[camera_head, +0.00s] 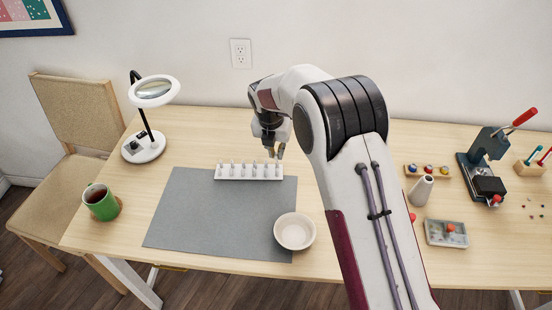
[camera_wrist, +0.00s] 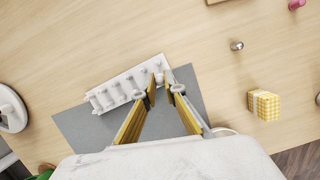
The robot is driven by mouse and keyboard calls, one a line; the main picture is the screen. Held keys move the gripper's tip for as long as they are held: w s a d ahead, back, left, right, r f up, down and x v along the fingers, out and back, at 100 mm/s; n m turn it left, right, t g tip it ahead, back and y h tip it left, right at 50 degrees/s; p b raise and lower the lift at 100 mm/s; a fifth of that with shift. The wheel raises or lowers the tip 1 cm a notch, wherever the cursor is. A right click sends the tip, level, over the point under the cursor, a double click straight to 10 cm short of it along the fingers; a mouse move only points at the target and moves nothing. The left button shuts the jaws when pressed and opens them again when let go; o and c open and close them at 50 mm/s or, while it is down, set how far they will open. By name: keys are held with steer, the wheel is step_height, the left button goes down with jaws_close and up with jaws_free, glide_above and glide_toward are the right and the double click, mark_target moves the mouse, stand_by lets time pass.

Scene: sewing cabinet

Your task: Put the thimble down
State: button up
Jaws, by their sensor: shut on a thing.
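My gripper (camera_head: 275,149) hangs above the back right end of a white rack (camera_head: 248,174) on the grey mat (camera_head: 200,215). In the wrist view my gripper (camera_wrist: 162,82) has its yellow fingers converging over the rack's right end (camera_wrist: 120,84). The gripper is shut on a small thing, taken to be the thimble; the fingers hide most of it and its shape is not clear. The rack carries a row of several small upright pegs. Whether the held thing touches a peg cannot be told.
A white bowl (camera_head: 295,231) stands at the mat's front right. A green mug (camera_head: 102,203) and a magnifier lamp (camera_head: 146,146) are at the left. A silver object (camera_wrist: 237,46) and a yellow checked block (camera_wrist: 263,104) lie on the table. The mat's left part is clear.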

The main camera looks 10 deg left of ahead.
mark_target(276, 158)
steer(key=shift+f, duration=1.65)
steer(key=shift+f, duration=0.25)
steer(key=o, duration=0.7)
steer(key=shift+c, duration=0.2)
steer(key=shift+r, duration=0.15)
steer(key=v, duration=1.2)
steer(key=shift+d+r, duration=0.1)
steer(key=shift+r, duration=0.1)
